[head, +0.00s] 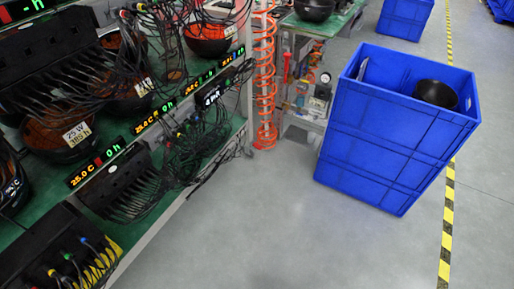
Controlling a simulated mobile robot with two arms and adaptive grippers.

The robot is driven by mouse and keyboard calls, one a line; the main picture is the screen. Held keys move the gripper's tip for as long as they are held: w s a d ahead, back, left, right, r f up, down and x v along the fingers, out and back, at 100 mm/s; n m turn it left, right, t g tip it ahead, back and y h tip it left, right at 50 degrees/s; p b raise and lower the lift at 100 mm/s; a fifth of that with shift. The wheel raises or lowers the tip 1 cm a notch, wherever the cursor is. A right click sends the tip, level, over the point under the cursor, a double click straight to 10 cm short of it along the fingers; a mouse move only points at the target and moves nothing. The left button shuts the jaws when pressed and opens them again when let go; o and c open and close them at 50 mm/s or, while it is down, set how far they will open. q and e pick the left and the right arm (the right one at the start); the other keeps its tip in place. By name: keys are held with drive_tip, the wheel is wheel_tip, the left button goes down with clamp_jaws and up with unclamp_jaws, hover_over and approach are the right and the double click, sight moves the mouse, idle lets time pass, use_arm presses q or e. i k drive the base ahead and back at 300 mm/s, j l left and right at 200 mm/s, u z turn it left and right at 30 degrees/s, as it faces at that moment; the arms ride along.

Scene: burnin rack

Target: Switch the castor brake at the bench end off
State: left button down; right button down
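The green-topped bench (222,150) runs along the left side, its pale front edge slanting up to a post at the far end. Low at that bench end there is a small grey part (248,151) near the floor; it is too small to tell whether it is the castor or its brake, or how a brake lever is set. Neither of my grippers is in view.
A tall stack of blue crates (378,140) stands on the floor at right, with a dark bowl (435,94) in the top one. An orange coiled hose (265,80) hangs at the bench end. Black cables (195,150) droop over the bench edge. Grey floor (270,225) in front is clear.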

sight(255, 143)
drive_tip(key=i+z, duration=0.3)
drive_tip(key=i, duration=0.15)
drive_tip(key=i+j+z, duration=0.25)
drive_tip(key=i, duration=0.2)
drive_tip(key=i+j+z, duration=0.3)
drive_tip(key=i+l, duration=0.1)
drive_tip(key=i, duration=0.05)
